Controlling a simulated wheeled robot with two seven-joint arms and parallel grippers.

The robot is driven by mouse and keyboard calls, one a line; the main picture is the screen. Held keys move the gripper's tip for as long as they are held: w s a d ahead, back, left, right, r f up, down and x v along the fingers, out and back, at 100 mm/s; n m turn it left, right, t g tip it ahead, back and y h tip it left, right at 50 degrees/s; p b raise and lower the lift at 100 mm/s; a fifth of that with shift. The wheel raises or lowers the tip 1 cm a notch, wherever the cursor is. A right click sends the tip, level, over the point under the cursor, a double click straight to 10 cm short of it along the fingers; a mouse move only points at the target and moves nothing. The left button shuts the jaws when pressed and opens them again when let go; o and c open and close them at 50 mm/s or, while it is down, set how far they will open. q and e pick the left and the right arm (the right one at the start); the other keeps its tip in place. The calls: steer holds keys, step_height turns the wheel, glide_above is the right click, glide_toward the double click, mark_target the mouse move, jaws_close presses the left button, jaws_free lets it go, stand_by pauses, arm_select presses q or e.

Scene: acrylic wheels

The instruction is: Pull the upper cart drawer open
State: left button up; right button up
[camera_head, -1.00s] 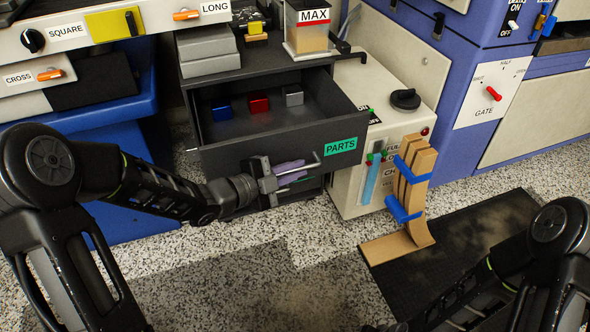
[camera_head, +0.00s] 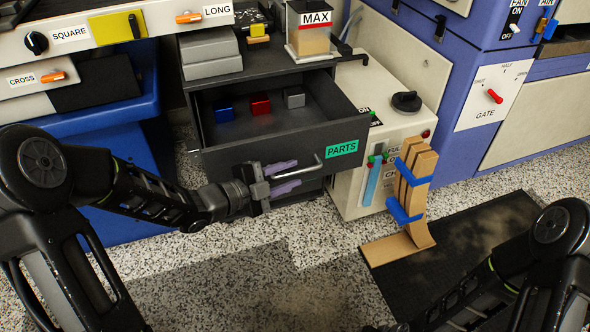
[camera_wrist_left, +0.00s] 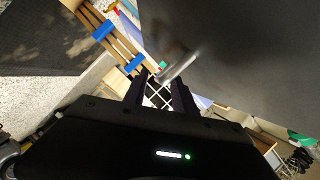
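The upper cart drawer (camera_head: 222,160) is dark grey with a green PARTS label (camera_head: 342,149). It stands pulled out, and its open inside shows blue, red and grey blocks. Its metal bar handle (camera_head: 318,164) sits on the front and also shows, blurred, in the left wrist view (camera_wrist_left: 178,66). My left gripper (camera_head: 291,175) is in front of the drawer at the handle's left part. Its fingers are apart and empty. In the left wrist view the handle lies just past the fingertips (camera_wrist_left: 161,84). My right arm shows at lower right; its gripper is out of sight.
A cream cabinet (camera_head: 350,95) with a black knob stands right of the drawer. A blue bench (camera_head: 125,155) is at left. Speckled floor in front is clear.

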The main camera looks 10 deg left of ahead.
arm_select(q)
steer(key=p+v, duration=0.1)
steer(key=v, duration=0.4)
steer(key=shift+s+a, duration=0.15)
steer(key=shift+s, duration=0.05)
